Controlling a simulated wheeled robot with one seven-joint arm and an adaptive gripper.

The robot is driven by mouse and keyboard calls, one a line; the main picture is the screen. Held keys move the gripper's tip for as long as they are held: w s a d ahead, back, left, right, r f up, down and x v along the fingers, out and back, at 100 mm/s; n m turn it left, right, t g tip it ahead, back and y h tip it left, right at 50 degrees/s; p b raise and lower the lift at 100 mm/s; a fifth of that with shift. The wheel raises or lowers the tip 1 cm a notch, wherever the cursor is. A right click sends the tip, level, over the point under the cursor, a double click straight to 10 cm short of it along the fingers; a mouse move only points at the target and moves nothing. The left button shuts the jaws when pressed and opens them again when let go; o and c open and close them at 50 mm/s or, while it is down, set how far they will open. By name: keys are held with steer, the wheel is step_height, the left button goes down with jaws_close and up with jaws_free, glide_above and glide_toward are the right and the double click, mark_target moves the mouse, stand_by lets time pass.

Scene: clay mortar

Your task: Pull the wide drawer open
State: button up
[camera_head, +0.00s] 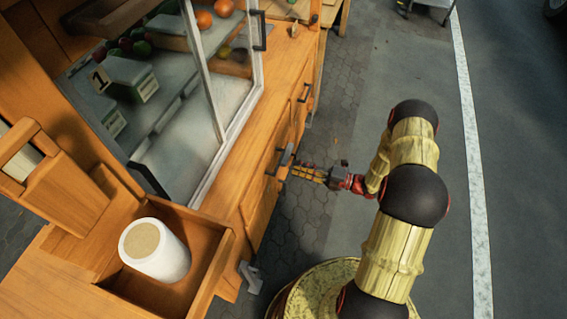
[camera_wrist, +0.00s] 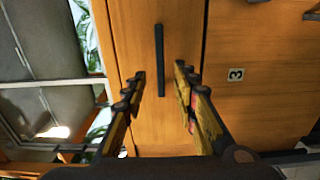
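The drawer front (camera_wrist: 134,40) is a plain wooden panel, running upright through the middle of the wrist view. A dark bar handle (camera_wrist: 159,60) is fixed on it. In the head view this handle (camera_head: 285,157) is on the counter's side, at my fingertips. My gripper (camera_wrist: 160,76) is open, one finger on each side of the handle, with a visible gap on both sides. In the head view my gripper (camera_head: 296,170) reaches left to the counter front. The drawer looks closed. The head view shows little of its front, and contact with the handle cannot be told.
Another handle (camera_head: 306,92) is farther along the counter. A glass case (camera_head: 205,120) stands on top. A white jar (camera_head: 155,250) sits in a wooden box (camera_head: 222,262).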

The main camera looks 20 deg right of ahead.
steer(key=b+x, duration=0.1)
steer(key=x, duration=0.6)
steer(key=shift+b, duration=0.4)
steer(key=shift+c, duration=0.6)
jaws_close()
